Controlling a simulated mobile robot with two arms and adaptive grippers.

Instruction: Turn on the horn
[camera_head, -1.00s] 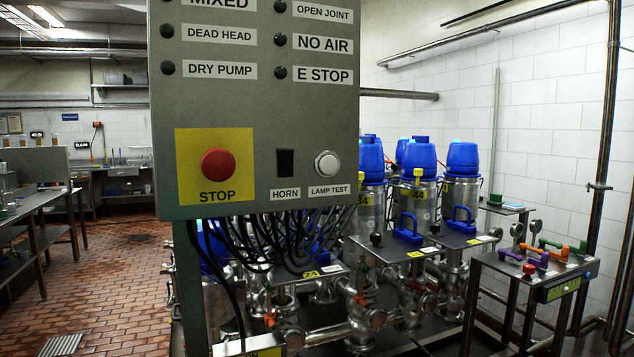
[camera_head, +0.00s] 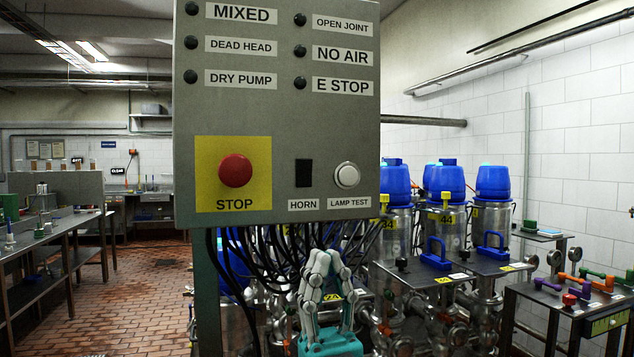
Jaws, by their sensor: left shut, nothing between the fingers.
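The horn switch (camera_head: 304,173) is a small black rocker on the grey control panel (camera_head: 285,125), above the HORN label (camera_head: 303,204). It sits between the red STOP button (camera_head: 235,170) on a yellow plate and the round white LAMP TEST button (camera_head: 347,175). I cannot tell which way the rocker is tipped. My left gripper (camera_head: 326,256) is shut and empty, pointing up just below the panel's bottom edge, below and slightly right of the horn switch, and touches neither. My right gripper is out of view.
Black cables (camera_head: 262,258) hang from the panel's underside around my gripper. Several blue-topped steel drums (camera_head: 396,215) and pipework stand behind. A metal cart (camera_head: 570,295) with coloured handles is at the right. Tiled floor (camera_head: 120,290) is clear at the left.

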